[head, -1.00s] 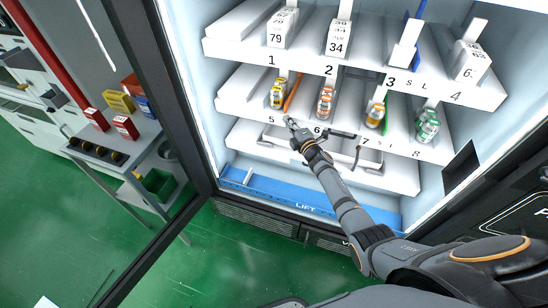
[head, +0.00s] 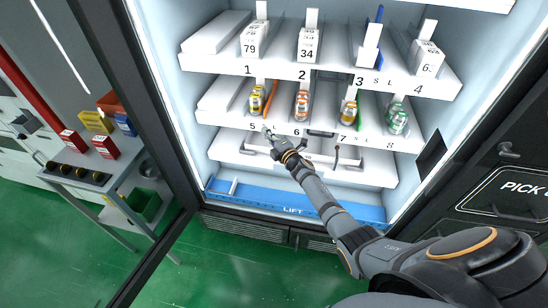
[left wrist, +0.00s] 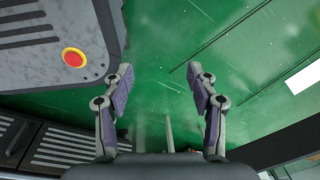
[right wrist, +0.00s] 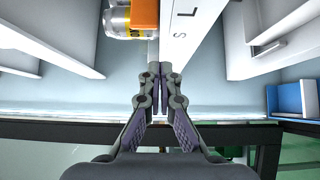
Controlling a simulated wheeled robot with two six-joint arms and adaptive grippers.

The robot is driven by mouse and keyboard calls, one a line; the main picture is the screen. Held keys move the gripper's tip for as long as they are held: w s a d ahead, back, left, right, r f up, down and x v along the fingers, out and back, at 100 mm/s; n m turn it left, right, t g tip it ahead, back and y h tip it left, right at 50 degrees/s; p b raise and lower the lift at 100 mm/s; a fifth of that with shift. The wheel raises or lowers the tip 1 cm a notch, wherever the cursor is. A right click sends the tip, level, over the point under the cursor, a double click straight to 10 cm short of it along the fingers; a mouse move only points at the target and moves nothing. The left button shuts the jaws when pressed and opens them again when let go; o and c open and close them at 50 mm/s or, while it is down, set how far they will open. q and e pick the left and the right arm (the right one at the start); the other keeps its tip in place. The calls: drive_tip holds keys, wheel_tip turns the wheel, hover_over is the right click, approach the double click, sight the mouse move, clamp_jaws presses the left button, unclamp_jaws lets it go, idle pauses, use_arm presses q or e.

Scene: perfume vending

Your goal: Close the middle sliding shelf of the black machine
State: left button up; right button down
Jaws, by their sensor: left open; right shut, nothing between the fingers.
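The black machine (head: 160,110) stands open, with white sliding shelves inside. My right gripper (head: 268,132) is shut and empty at the front edge of that shelf, near number 5. In the right wrist view its closed fingertips (right wrist: 160,70) are at the white shelf front; contact cannot be told. My left gripper (left wrist: 163,75) is open and empty above the green floor.
The upper shelf (head: 305,71), numbered 1 to 4, holds white boxes. A lower shelf (head: 235,152) with handles is below, above the blue lift bar (head: 330,210). A side table (head: 85,175) with red and yellow boxes stands left, beyond the machine's door frame.

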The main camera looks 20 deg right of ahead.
drive_tip(key=s+d, duration=0.1)
drive_tip(key=s, duration=0.9)
drive_tip(key=s+d+f+m+g+h, duration=0.1)
drive_tip(key=s+f+m+g, duration=0.15)
drive_tip(key=s+f, duration=0.45)
drive_tip(key=s+d+f+m+g+h, duration=0.2)
drive_tip(key=s+f+m, duration=0.15)
drive_tip(key=f, duration=0.85)
drive_tip(key=s+d+f+m+g+h, duration=0.1)
drive_tip(key=s+f+m+g, duration=0.3)
drive_tip(key=f, duration=0.5)
use_arm(q)
drive_tip(key=shift+s+r, duration=0.1)
drive_tip(key=shift+r, duration=0.1)
use_arm(e)
drive_tip(key=s+a+f+m+g, duration=0.1)
drive_tip(key=s+f, duration=0.4)
drive_tip(key=s, duration=0.7)
drive_tip(key=s+a+f+m+g, duration=0.2)
drive_tip(key=s+f+m+g, duration=0.2)
drive_tip(key=s, duration=0.8)
drive_tip(key=s+a+f+m+g, duration=0.1)
drive_tip(key=s+f+m+g, duration=0.2)
drive_tip(key=s+f, duration=0.5)
drive_tip(key=s+m, duration=0.1)
drive_tip(key=s, duration=0.3)
drive_tip(key=shift+s+a+f+m, duration=0.25)
drive_tip(key=shift+s+m, duration=0.05)
drive_tip(key=shift+s, duration=0.05)
